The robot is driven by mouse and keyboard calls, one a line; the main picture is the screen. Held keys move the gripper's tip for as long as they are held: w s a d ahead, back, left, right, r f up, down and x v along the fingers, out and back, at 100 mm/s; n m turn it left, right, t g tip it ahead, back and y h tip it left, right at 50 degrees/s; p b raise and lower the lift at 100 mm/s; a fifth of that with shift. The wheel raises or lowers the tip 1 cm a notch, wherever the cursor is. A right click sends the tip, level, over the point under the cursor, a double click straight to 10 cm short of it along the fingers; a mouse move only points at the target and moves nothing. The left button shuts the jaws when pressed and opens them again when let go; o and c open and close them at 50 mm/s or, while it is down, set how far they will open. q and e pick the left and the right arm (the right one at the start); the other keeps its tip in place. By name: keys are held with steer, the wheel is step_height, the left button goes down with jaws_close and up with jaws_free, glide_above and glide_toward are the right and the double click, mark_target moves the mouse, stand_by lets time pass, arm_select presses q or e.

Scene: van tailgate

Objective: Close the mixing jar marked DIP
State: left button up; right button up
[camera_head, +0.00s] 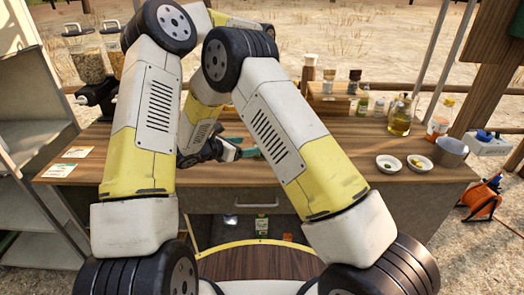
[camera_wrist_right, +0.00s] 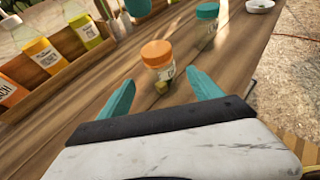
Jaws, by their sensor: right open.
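My right gripper (camera_head: 243,148) is low over the middle of the wooden counter in the head view, partly hidden by my arm. In the right wrist view its two teal fingers (camera_wrist_right: 161,80) are spread apart with nothing held between them. Just beyond the gap stands a clear jar with an orange lid (camera_wrist_right: 157,50) and olive contents low inside. Its label is only partly visible, so I cannot read DIP. Farther back stands a clear jar with a teal lid (camera_wrist_right: 207,11), its mark also unreadable. I cannot see my left gripper.
A wooden rack of bottles (camera_wrist_right: 52,80) runs along the left of the wrist view. In the head view, two small bowls (camera_head: 390,163), a metal pot (camera_head: 451,152) and an oil jug (camera_head: 400,121) stand on the right. The front left counter holds flat cards (camera_head: 60,170).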

mark_target(255, 144)
steer(key=shift+d, duration=0.1)
steer(key=shift+x, duration=3.85)
jaws_close()
